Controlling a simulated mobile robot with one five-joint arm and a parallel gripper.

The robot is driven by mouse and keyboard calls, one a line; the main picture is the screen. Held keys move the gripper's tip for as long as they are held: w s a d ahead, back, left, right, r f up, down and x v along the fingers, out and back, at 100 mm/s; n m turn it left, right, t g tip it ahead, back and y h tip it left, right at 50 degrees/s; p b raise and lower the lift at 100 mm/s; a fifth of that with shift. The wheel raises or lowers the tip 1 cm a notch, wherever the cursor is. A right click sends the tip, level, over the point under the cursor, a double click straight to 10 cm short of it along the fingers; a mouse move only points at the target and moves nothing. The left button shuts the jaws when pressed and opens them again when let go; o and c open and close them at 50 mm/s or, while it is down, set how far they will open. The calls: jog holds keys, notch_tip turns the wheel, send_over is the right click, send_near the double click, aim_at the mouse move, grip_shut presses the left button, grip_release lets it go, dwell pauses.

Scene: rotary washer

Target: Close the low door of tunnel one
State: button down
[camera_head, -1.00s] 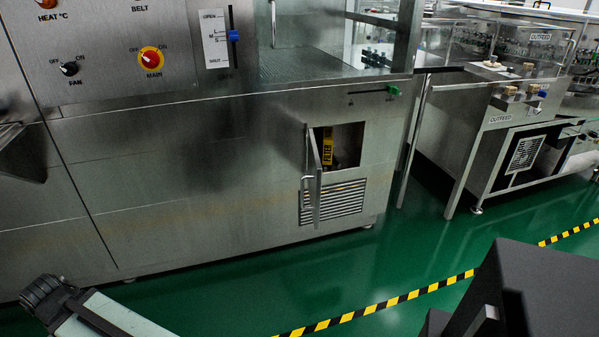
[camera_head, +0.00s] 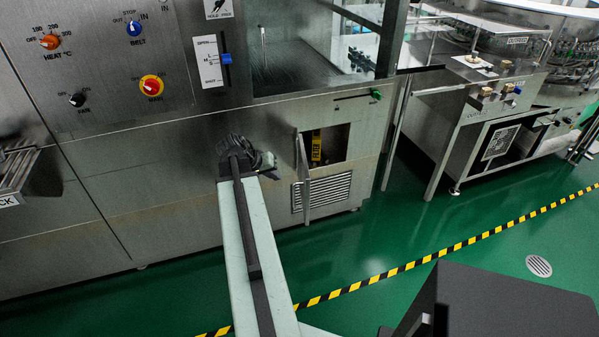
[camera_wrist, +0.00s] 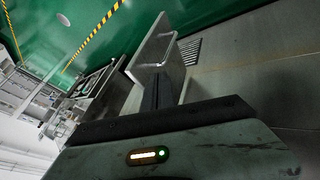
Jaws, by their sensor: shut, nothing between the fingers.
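The low door (camera_head: 304,180) is a small metal panel with a bar handle, low on the steel machine. It stands swung out, nearly edge-on in the head view, beside its dark square opening. A yellow filter label (camera_head: 316,146) shows inside the opening. My gripper (camera_head: 268,163) is shut and empty, just left of the door in the head view. In the wrist view the door (camera_wrist: 153,53) with its handle is just beyond my dark fingers (camera_wrist: 150,92). I cannot tell whether they touch it.
A slatted vent (camera_head: 330,190) is below the opening. A green slider (camera_head: 376,95) is above it. Knobs and a blue lever (camera_head: 226,58) are at the upper left. An outfeed unit (camera_head: 490,130) stands at the right. The green floor (camera_head: 400,235) in front is clear, with a striped line.

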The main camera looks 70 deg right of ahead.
aim_at(298, 183)
jog(key=b+x, duration=0.2)
jog(key=x, duration=0.1)
jog(key=s+b+x, duration=0.1)
jog(key=b+x, duration=0.2)
jog(key=x, duration=0.1)
jog(key=s+r+b+x, duration=0.1)
jog(key=b+x, duration=0.2)
jog(key=x, duration=0.1)
jog(key=shift+s+d+f, duration=0.15)
jog(key=shift+d+f, duration=0.05)
jog(key=shift+d, duration=0.15)
jog(key=shift+s+d, duration=0.25)
jog(key=shift+s, duration=0.2)
jog(key=shift+d, duration=0.1)
